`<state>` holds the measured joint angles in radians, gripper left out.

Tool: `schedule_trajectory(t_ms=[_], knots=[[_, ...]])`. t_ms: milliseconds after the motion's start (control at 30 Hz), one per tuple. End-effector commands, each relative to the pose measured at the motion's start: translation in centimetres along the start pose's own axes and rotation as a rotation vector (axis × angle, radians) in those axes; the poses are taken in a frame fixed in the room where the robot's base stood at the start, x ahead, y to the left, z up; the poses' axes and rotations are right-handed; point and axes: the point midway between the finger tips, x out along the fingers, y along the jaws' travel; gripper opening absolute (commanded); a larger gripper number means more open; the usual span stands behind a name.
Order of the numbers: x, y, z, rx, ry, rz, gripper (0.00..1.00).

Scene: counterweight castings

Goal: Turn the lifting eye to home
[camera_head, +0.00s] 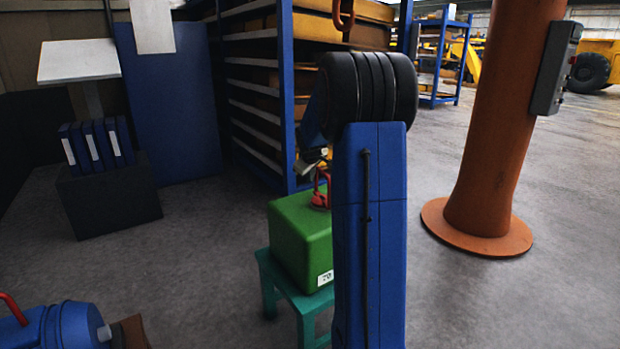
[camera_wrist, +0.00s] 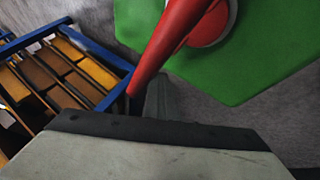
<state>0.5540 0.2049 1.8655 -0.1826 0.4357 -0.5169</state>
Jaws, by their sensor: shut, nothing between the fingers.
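A green block-shaped casting (camera_head: 298,238) with a white "20" label stands on a teal stool (camera_head: 270,283). Its red lifting eye (camera_head: 320,197) stands on top, partly hidden behind my blue arm. In the wrist view the red eye (camera_wrist: 176,36) runs large and slanted from the top centre, above the green casting (camera_wrist: 262,62). My gripper (camera_wrist: 160,98) is shut and empty, close beside the eye's red bar. Whether they touch cannot be told. In the head view my gripper is mostly hidden behind my arm.
A blue rack (camera_head: 286,95) with yellow-brown pieces stands behind the casting. An orange column (camera_head: 495,140) with a grey control box (camera_head: 553,75) stands at the right. A dark box (camera_head: 110,203) with blue binders is at the left. The grey floor between stool and column is clear.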

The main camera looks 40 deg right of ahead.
Motion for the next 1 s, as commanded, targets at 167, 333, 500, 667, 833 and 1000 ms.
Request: schedule_trajectory(t_ms=[167, 333, 500, 667, 833, 1000], knots=[[0.02, 0.08, 0.01, 0.007, -0.003, 0.004, 0.00], [0.04, 0.12, 0.02, 0.013, -0.007, 0.007, 0.00], [0.06, 0.18, 0.04, 0.019, -0.010, 0.010, 0.00], [0.08, 0.21, 0.06, 0.024, -0.013, 0.013, 0.00], [0.10, 0.25, 0.07, 0.031, -0.016, 0.016, 0.00], [0.12, 0.31, 0.10, 0.035, -0.020, 0.019, 0.00]])
